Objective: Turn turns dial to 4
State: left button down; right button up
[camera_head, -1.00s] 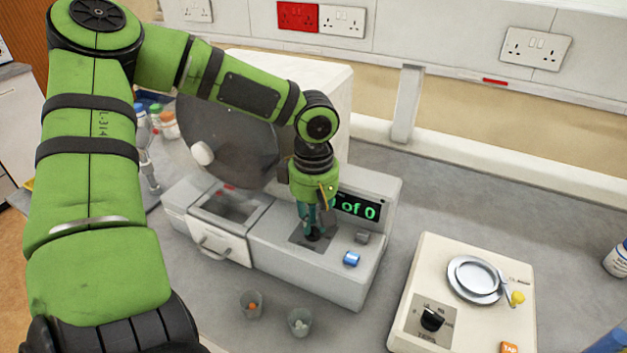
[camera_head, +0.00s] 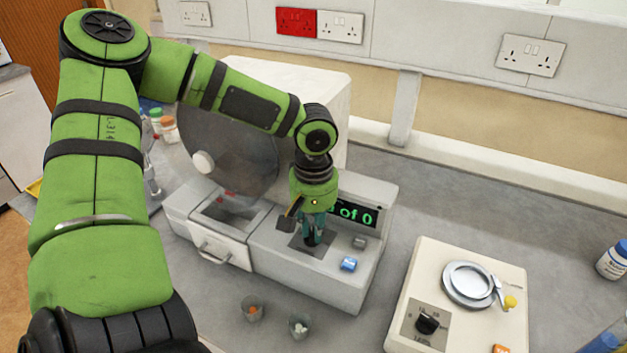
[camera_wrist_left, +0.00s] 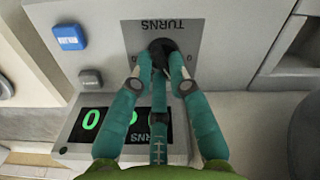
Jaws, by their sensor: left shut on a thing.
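The turns dial (camera_wrist_left: 163,46) is a dark knob on a grey plate marked TURNS, upside down in the left wrist view. The plate (camera_head: 297,246) lies on top of the grey machine (camera_head: 270,262) in the head view. My left gripper (camera_head: 311,240) points down over the plate with its teal fingers shut on the dial. The fingers (camera_wrist_left: 160,65) cover much of the knob, so its pointer cannot be read. The green display (camera_head: 357,213) is partly hidden by the gripper; "of 0" shows. My right gripper is in neither view.
A blue button (camera_head: 348,263) and a grey button (camera_head: 359,242) sit right of the dial. Two small cups (camera_head: 252,308) (camera_head: 299,326) stand in front of the machine. A cream device (camera_head: 410,290) with its own black knob (camera_head: 427,323) stands at right.

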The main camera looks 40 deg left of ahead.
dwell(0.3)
pick_arm(q)
jog(key=c, duration=1.2)
grip_release()
notch_tip(320, 180, up, 12)
